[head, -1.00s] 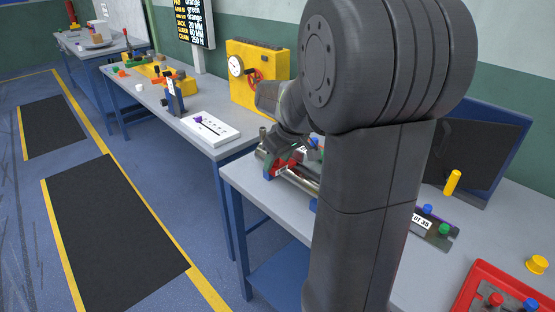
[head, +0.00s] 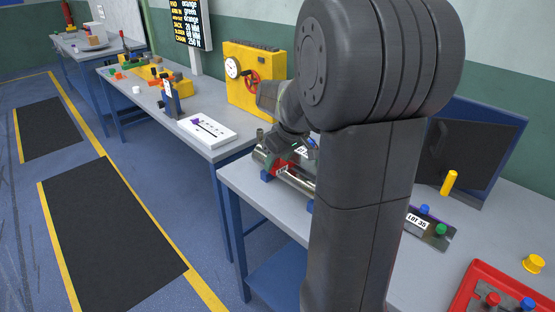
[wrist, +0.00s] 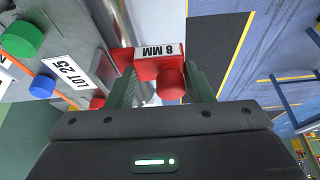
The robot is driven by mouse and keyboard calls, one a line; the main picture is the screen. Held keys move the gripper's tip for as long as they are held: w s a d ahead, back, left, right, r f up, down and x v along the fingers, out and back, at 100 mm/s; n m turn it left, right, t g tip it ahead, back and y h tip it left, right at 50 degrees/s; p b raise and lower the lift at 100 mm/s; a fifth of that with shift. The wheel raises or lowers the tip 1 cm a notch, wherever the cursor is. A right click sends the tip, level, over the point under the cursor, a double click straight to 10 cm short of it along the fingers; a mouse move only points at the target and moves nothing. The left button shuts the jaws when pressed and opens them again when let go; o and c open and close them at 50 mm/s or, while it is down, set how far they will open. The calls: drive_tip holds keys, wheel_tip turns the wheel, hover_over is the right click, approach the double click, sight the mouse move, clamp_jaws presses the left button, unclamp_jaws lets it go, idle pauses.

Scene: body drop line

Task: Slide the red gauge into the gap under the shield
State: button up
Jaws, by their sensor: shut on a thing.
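The red gauge (wrist: 146,58), with a white "8 MM" label and a round red knob, is between the two fingers of my gripper (wrist: 162,88) in the wrist view. The fingers are shut on it. In the head view, the gauge (head: 281,169) shows at the shiny metal cylinder on the near bench, below my gripper (head: 285,150). The metal cylinder (head: 300,183) lies along the bench, partly hidden by my arm. I cannot clearly make out the shield or its gap, nor whether the gauge touches the cylinder.
In the wrist view, a plate labelled "LOT 25" (wrist: 70,78) has green (wrist: 21,38), blue (wrist: 42,87) and red knobs close by. In the head view, a "LOT 35" plate (head: 417,222), a yellow peg (head: 449,183) and a red tray (head: 462,300) stand right of my arm.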

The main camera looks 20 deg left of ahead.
drive_tip(key=shift+w+d+r, duration=0.1)
drive_tip(key=shift+w+d, duration=0.1)
drive_tip(key=shift+w, duration=0.3)
idle(0.9)
drive_tip(key=shift+s+a, duration=0.15)
drive_tip(key=shift+s, duration=0.15)
drive_tip(key=shift+s+a, duration=0.25)
drive_tip(key=shift+s, duration=0.35)
drive_tip(key=shift+s+a, duration=0.2)
drive_tip(key=shift+s, duration=0.35)
drive_tip(key=shift+s, duration=0.1)
drive_tip(key=shift+r+p, duration=2.15)
drive_tip(key=shift+r, duration=0.8)
drive_tip(key=shift+f, duration=0.1)
